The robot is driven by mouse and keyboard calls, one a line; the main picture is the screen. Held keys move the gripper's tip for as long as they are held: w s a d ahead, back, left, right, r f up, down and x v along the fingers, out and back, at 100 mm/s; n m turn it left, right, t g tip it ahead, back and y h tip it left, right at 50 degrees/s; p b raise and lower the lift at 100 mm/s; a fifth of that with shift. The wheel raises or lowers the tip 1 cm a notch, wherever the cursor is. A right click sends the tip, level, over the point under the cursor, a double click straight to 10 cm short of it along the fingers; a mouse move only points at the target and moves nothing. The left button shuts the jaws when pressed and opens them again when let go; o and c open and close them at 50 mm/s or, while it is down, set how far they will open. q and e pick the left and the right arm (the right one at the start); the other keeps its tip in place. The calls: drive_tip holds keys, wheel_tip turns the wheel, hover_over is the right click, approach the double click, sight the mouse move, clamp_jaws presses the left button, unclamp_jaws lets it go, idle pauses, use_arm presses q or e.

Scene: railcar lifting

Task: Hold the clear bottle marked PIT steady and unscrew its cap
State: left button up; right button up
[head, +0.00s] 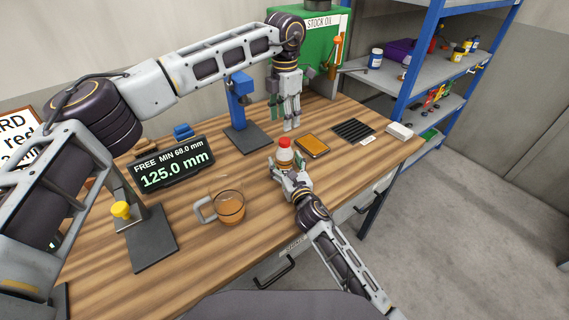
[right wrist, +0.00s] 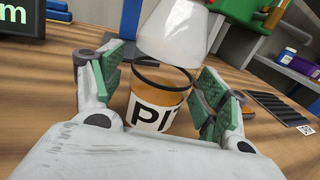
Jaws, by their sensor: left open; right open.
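The clear bottle marked PIT (head: 285,157) stands upright on the table, with a red cap (head: 285,143) on top. In the right wrist view the bottle (right wrist: 172,80) shows amber contents, part of a "PI" label and a pale upper part; its cap is out of frame there. My right gripper (head: 287,173) is open at the bottle's near side. In the right wrist view its green-padded fingers (right wrist: 160,92) stand on either side of the bottle, with visible gaps. My left gripper (head: 285,117) is open and empty, pointing down behind the bottle.
A glass mug (head: 229,208) of amber liquid stands front left. An amber tray (head: 312,146) and black ribbed mat (head: 353,131) lie right of the bottle. A blue post stand (head: 239,105), a readout (head: 174,166) and a yellow-knobbed stand (head: 150,238) stand left.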

drive_tip(key=shift+w, duration=0.1)
clamp_jaws()
use_arm(q)
drive_tip(key=m, duration=0.3)
drive_tip(key=a+m, duration=0.1)
drive_tip(key=m, duration=0.1)
drive_tip(key=shift+w+r+y, duration=0.15)
drive_tip(key=shift+r+y, duration=0.15)
drive_tip(key=shift+r, duration=0.05)
drive_tip(key=m, duration=0.5)
drive_tip(key=shift+d+f+m, duration=0.15)
drive_tip(key=shift+f+m, duration=0.15)
drive_tip(key=m, duration=0.6)
drive_tip(key=shift+s+d, duration=0.2)
drive_tip(key=shift+d, duration=0.05)
drive_tip(key=m, duration=0.5)
drive_tip(key=shift+d+m, duration=0.1)
drive_tip(key=shift+m, duration=0.3)
